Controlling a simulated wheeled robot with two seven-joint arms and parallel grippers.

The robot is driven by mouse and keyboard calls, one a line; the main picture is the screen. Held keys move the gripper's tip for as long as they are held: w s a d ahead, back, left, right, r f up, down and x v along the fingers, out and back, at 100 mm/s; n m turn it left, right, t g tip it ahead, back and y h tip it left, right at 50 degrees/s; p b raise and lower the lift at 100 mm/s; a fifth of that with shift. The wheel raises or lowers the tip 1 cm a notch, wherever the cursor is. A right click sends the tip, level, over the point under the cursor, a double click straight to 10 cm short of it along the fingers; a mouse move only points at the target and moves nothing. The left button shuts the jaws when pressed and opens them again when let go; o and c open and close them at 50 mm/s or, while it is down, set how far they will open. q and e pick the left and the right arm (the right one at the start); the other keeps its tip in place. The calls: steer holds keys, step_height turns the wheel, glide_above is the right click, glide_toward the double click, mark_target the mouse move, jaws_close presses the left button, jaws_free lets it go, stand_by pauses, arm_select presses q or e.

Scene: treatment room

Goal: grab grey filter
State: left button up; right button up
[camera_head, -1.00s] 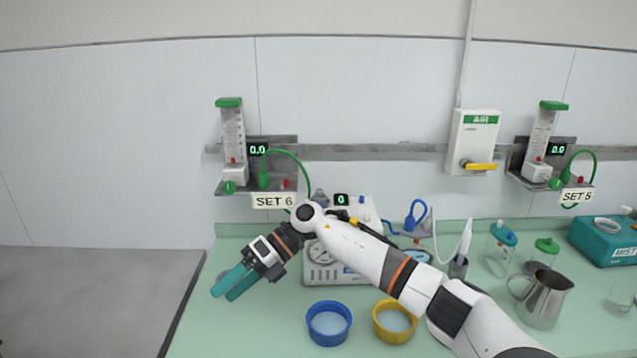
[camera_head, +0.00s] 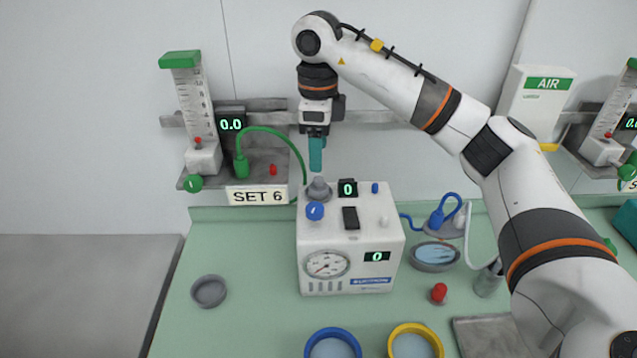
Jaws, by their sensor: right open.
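A small grey stepped piece (camera_head: 319,190), which looks like the grey filter, stands upright on the back left of the white suction unit's top (camera_head: 350,232). My right gripper (camera_head: 316,168) points straight down just above it, with its teal fingers open and empty. The fingers overlap edge-on in this view, so the gap between them does not show. A narrow gap shows between the fingertips and the grey piece. My left gripper is not in view.
A grey round dish (camera_head: 209,292) sits at the left on the green table. A blue-rimmed bowl (camera_head: 333,337) and a yellow-rimmed bowl (camera_head: 416,338) stand in front. The SET 6 shelf (camera_head: 257,195) is on the wall behind at left. A red-topped piece (camera_head: 439,293) stands right of the unit.

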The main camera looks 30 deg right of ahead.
mark_target(320, 178)
step_height(320, 178, down, 2)
steer(key=shift+s+f+p, duration=0.1)
steer(key=shift+f+p, duration=0.1)
steer(key=shift+p, duration=0.1)
steer(key=shift+f, duration=0.6)
steer(key=f+p, duration=0.1)
steer(key=f, duration=0.2)
steer(key=f+p, duration=0.1)
steer(key=shift+w+d+f+p, duration=0.15)
steer(key=shift+w+d+p, duration=0.1)
steer(key=shift+p, duration=0.1)
steer(key=shift+f, duration=0.3)
steer(key=c, duration=1.1)
